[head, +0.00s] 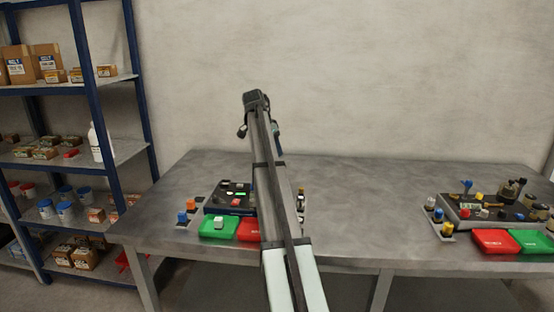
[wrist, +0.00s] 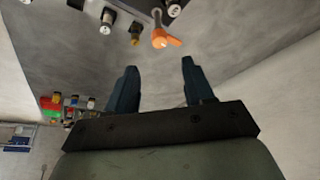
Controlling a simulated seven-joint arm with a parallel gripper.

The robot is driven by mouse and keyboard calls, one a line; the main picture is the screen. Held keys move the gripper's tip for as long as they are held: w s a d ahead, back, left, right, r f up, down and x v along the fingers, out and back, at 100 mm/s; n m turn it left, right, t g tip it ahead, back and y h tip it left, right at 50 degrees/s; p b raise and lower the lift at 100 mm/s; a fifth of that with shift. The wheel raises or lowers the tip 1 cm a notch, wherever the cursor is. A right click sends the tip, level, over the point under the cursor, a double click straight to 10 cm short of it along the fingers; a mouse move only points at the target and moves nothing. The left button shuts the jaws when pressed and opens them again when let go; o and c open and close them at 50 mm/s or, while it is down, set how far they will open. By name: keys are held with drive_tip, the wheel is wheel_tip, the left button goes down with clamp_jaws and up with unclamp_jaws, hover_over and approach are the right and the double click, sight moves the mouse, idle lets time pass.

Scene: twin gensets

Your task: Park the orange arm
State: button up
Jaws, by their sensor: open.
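I cannot make out the orange arm in the head view, where my arm covers part of the left console (head: 223,203).
A grey table (head: 350,215) carries the left console with green (head: 214,232) and red (head: 247,231) trays. A second console (head: 480,218) stands at the right with red (head: 493,242) and green trays. A blue-framed shelf (head: 85,80) stands at left. The table between the consoles is clear.

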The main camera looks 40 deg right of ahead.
drive_tip(key=shift+v, duration=1.9)
drive_tip(key=shift+a, duration=0.15)
